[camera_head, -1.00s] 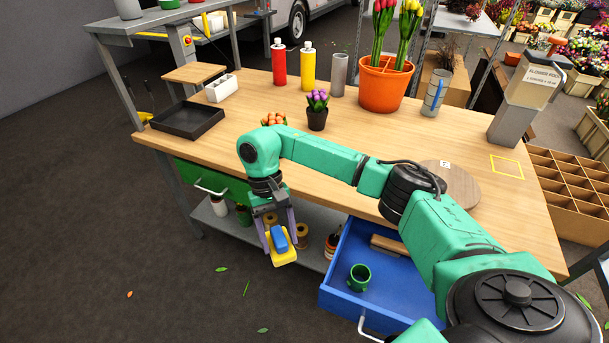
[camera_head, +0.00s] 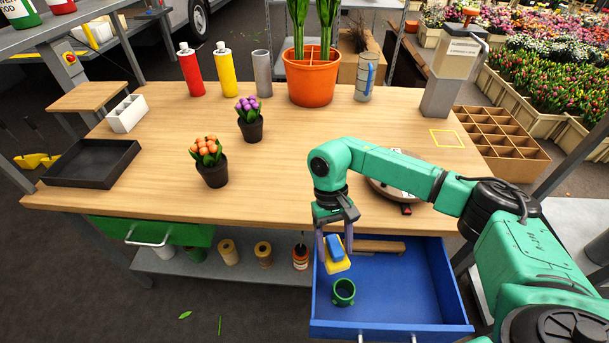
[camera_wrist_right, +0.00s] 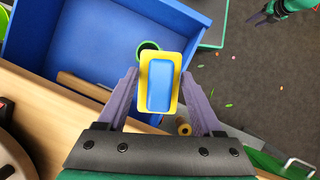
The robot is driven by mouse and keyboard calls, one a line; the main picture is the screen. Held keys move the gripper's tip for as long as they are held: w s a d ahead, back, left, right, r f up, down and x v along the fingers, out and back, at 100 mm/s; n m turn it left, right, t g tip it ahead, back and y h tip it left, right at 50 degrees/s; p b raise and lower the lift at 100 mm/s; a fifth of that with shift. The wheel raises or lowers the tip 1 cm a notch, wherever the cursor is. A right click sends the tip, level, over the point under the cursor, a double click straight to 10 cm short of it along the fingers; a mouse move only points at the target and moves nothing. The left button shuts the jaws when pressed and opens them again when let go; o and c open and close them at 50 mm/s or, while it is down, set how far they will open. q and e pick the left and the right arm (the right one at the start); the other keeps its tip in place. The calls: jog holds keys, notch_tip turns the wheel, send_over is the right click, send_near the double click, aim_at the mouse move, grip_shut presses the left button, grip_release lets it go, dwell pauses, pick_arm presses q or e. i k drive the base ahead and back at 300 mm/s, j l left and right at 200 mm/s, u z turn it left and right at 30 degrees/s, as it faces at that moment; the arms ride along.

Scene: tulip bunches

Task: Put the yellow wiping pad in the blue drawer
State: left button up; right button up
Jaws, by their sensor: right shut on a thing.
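The yellow wiping pad (camera_head: 338,267) has a blue grip block on top. My right gripper (camera_head: 338,249) is shut on it, and the pad also shows between the fingers in the right wrist view (camera_wrist_right: 160,84). The blue drawer (camera_head: 440,289) is pulled out from under the right part of the table. In the head view the pad appears over the drawer's left inner side, near the table edge; its height above the floor of the drawer is hard to tell. My left gripper shows at the top right of the right wrist view (camera_wrist_right: 262,16); its fingers are too small to judge.
A green cup (camera_head: 344,292) stands in the drawer's front left, just in front of the pad. A wooden block (camera_head: 375,246) lies at its back. The drawer's right part is clear. The wooden table (camera_head: 300,150) edge is close to my right gripper. A green drawer (camera_head: 155,232) is at left.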

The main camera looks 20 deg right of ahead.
aim_at(374, 279)
jog(key=u, duration=1)
jog(key=k+l, duration=0.2)
jog(key=k, duration=0.2)
jog(key=k+l+u, duration=0.1)
jog(key=k+l, duration=0.15)
jog(key=k, duration=0.15)
jog(key=k+l, duration=0.2)
jog(key=k, duration=0.2)
jog(key=u, duration=0.05)
